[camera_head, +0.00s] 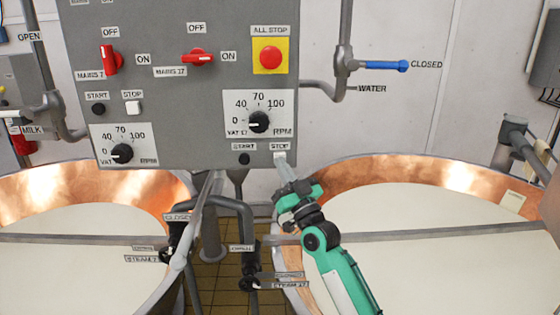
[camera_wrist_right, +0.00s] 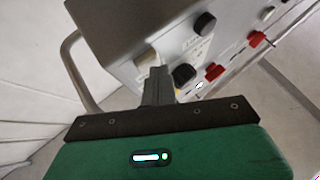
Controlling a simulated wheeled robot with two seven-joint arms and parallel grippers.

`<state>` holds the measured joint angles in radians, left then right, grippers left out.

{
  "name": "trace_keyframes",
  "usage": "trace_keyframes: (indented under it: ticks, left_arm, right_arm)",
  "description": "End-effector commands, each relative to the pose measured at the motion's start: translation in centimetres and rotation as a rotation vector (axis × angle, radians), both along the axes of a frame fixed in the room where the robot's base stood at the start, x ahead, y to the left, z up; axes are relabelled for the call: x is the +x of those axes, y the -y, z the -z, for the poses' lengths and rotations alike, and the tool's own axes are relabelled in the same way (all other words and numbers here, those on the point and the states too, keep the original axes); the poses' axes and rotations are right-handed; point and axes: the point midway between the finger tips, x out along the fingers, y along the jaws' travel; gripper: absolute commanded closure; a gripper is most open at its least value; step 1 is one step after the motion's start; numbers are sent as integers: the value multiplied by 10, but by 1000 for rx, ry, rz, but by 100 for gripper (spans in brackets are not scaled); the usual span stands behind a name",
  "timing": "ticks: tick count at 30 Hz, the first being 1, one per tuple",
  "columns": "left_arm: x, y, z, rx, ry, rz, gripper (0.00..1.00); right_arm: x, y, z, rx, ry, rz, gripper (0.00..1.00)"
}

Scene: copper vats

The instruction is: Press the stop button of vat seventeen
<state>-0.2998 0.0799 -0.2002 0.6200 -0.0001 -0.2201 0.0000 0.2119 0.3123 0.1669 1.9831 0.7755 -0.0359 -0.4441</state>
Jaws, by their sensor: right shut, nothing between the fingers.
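The grey control panel (camera_head: 180,95) hangs above two copper vats. In the right wrist view the shut fingers (camera_wrist_right: 157,85) reach up to a pale button (camera_wrist_right: 147,57) on the panel face. Whether they touch or push it in cannot be told. My left gripper is not in view.
The black start button (camera_head: 244,159) sits just left. The vat 17 speed knob (camera_head: 259,121) and the red all-stop button (camera_head: 270,57) are above. Another white stop button (camera_head: 134,108) is on the left. A water pipe (camera_head: 343,90) runs right of the panel.

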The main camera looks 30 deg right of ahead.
Motion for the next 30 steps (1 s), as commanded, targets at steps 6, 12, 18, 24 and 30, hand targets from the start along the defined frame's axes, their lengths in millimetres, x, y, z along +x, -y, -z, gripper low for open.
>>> trace_keyframes:
  ticks: [6, 12, 18, 24, 30]
  left_arm:
    - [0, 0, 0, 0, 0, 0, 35]
    - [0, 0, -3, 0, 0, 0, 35]
    - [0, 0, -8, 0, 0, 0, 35]
    - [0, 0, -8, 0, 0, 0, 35]
    - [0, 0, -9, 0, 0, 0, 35]
  right_arm:
    - [0, 0, 0, 0, 0, 0, 100]
    - [-4, -2, -1, 1, 0, -1, 100]
    - [-13, -8, -1, 1, -1, 0, 100]
    - [-16, -10, 0, 0, 1, 0, 100]
    - [-17, -10, 0, 0, 1, 0, 100]
